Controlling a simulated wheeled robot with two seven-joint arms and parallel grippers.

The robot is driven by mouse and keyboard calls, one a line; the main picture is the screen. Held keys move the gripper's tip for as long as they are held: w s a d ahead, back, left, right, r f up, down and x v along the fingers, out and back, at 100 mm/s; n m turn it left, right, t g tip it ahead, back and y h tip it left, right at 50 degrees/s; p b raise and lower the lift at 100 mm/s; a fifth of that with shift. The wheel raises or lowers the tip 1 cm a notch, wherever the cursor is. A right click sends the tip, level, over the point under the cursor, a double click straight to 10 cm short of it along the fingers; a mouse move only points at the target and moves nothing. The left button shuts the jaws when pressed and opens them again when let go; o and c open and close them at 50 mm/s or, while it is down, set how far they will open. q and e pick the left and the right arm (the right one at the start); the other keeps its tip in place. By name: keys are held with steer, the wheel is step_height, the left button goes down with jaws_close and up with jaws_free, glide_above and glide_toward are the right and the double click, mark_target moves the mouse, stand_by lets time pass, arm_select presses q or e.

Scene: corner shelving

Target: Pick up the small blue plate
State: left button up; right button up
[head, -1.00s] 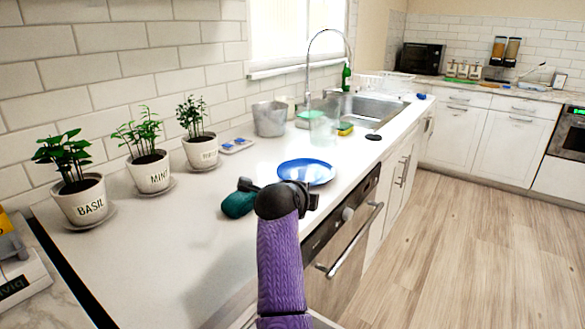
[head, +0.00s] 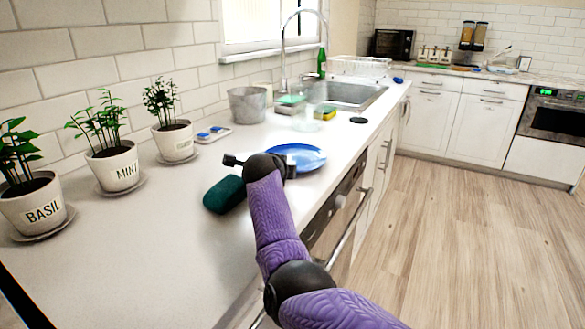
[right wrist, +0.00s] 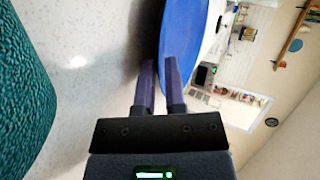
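The small blue plate (head: 300,157) lies on the white counter, near its front edge. It also shows large in the right wrist view (right wrist: 188,35). My right gripper (head: 262,164) is at the plate's near left side, partly hiding its rim. In the right wrist view my right gripper (right wrist: 160,82) has its two purple fingers a small gap apart. The plate's rim appears to reach between them, with one finger on the counter side and one over the plate's face. Firm contact cannot be made out. My left gripper is not in view.
A dark teal textured object (head: 223,195) lies just left of the gripper. Potted herbs (head: 116,167) stand along the wall. The counter between pots and plate is clear.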

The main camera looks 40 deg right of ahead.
jaws_close()
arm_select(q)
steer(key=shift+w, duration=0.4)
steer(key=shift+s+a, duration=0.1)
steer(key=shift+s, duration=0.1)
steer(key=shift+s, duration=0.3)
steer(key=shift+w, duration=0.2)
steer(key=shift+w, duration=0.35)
